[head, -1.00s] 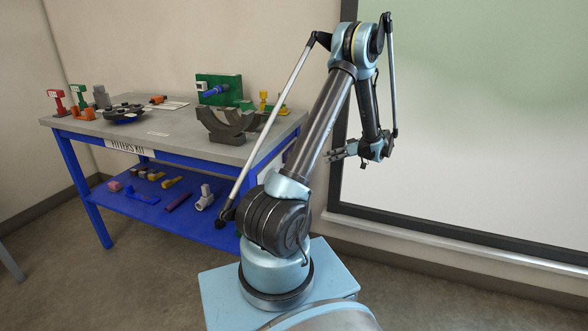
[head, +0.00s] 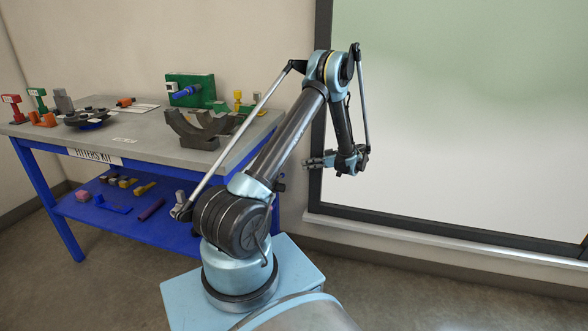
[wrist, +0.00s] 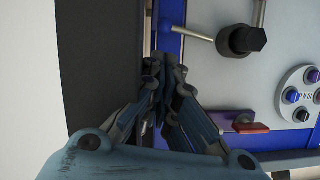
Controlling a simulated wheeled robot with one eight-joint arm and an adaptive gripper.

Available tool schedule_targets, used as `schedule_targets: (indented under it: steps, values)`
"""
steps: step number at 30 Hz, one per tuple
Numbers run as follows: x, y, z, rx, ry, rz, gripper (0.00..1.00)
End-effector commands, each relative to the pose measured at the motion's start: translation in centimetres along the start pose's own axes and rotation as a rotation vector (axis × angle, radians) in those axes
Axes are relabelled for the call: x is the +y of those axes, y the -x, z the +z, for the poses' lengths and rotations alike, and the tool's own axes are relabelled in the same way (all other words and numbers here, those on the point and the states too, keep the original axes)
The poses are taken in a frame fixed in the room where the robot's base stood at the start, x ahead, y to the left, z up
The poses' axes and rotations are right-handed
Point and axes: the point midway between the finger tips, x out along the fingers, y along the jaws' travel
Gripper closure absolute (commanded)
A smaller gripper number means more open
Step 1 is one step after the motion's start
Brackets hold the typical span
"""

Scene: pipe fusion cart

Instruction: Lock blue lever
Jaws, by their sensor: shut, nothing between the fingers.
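A blue lever (head: 187,91) sticks out from an upright green block (head: 204,88) at the back of the workbench. It lies slantwise in the head view. Whether it is locked cannot be told at this size. My gripper (head: 307,163) is in front of the white board, to the right of the bench and well apart from the lever. Its fingers point left. In the wrist view my gripper (wrist: 160,75) has its fingertips together with nothing between them. I cannot surely pick out the blue lever in the wrist view.
The bench (head: 145,143) also carries a grey curved cradle (head: 200,130), a dark round tray (head: 88,118) and red and green stands. Its lower blue shelf (head: 125,218) holds loose parts. The wrist view shows a black knob (wrist: 241,40) with rods and a red bar (wrist: 252,128).

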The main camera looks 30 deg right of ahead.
Motion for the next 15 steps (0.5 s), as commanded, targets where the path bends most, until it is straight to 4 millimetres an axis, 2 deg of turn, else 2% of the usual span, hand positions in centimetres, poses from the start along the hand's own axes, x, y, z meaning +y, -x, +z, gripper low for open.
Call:
schedule_targets:
  steps: [15]
  values:
    - [-0.1,-7.7,-0.1,0.000,0.001,-0.005,1.00]
